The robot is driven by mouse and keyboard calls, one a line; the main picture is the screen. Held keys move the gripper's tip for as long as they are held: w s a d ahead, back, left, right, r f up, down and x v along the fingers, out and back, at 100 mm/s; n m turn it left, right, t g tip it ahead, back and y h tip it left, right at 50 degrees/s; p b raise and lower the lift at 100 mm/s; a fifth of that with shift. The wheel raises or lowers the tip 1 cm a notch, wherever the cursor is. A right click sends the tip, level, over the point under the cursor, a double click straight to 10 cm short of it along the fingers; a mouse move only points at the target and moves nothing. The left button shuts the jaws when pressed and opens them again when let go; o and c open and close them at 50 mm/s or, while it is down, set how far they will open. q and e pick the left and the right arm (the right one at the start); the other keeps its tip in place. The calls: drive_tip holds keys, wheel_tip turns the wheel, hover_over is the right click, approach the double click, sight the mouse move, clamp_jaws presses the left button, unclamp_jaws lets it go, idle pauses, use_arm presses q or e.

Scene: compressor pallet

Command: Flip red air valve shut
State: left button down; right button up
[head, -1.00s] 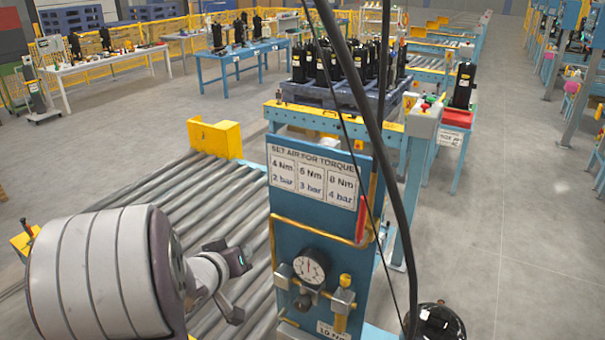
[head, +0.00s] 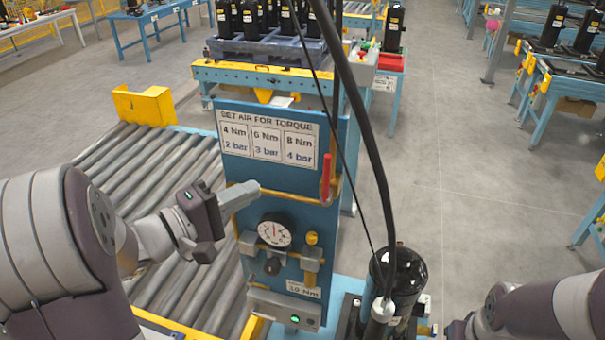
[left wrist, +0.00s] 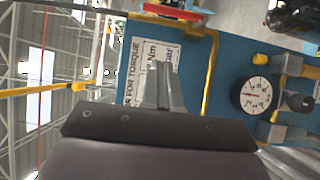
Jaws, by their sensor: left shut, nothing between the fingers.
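The red valve handle (head: 326,175) stands upright at the right edge of the blue panel (head: 233,170), on a yellow pipe (head: 290,196). In the left wrist view a red bar that looks like this handle (left wrist: 172,11) lies near the top edge. My left gripper (head: 252,190) is shut and empty. Its fingers point right, in front of the panel's left part under the torque sign, apart from the handle. The fingers also show in the left wrist view (left wrist: 161,72), over the sign. Part of my right arm shows at the lower right, but its gripper is not visible.
A pressure gauge (head: 274,230) and brass fittings (head: 311,262) sit below the pipe. Black cables hang in front of the panel's right side. A black compressor (head: 398,280) stands right of the panel. A roller conveyor (head: 150,180) lies to the left.

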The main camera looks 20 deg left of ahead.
sight(328, 176)
use_arm(q)
drive_tip(key=w+d+p, duration=0.3)
drive_tip(key=w+d, duration=0.4)
drive_tip(key=d, duration=0.2)
